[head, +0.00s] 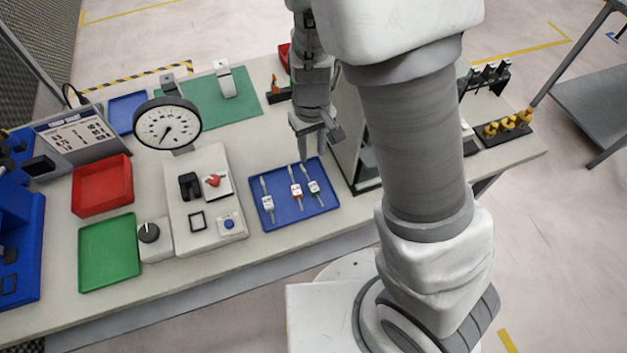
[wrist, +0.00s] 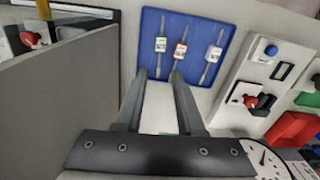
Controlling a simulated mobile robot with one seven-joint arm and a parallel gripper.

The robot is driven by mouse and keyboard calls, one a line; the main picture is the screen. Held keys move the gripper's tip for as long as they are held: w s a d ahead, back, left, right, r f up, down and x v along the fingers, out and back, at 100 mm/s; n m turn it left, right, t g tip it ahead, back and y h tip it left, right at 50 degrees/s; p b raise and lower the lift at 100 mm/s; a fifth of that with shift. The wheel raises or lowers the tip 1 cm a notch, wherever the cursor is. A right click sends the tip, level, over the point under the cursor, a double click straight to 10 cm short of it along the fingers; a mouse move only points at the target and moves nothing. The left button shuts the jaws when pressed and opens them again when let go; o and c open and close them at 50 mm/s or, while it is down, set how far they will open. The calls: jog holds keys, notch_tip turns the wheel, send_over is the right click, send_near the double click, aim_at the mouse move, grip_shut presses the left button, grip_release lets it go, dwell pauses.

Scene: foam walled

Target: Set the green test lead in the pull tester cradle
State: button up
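The green test lead (head: 314,187) lies on the blue tray (head: 255,222), rightmost of three leads in the head view. In the wrist view the green lead (wrist: 161,43) is the leftmost. The orange lead (head: 297,191) lies beside it, and a lead with a pale label (head: 268,203) lies at the left. The pull tester (head: 205,160) stands left of the tray with a round dial, a black block (head: 190,185) that may be the cradle, and a red-handled part (head: 213,181). My gripper (wrist: 158,76) is open and empty, above and short of the tray's edge.
A grey upright panel (wrist: 60,100) stands close beside my gripper, on the left in the wrist view. Red (head: 102,185) and green (head: 109,250) trays lie left of the tester. A green mat (head: 205,110) with a white device is behind.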

aim_at(312, 183)
notch_tip(312, 183, down, 13)
jog(key=shift+f+b, duration=0.1)
jog(key=shift+b, duration=0.45)
grip_shut()
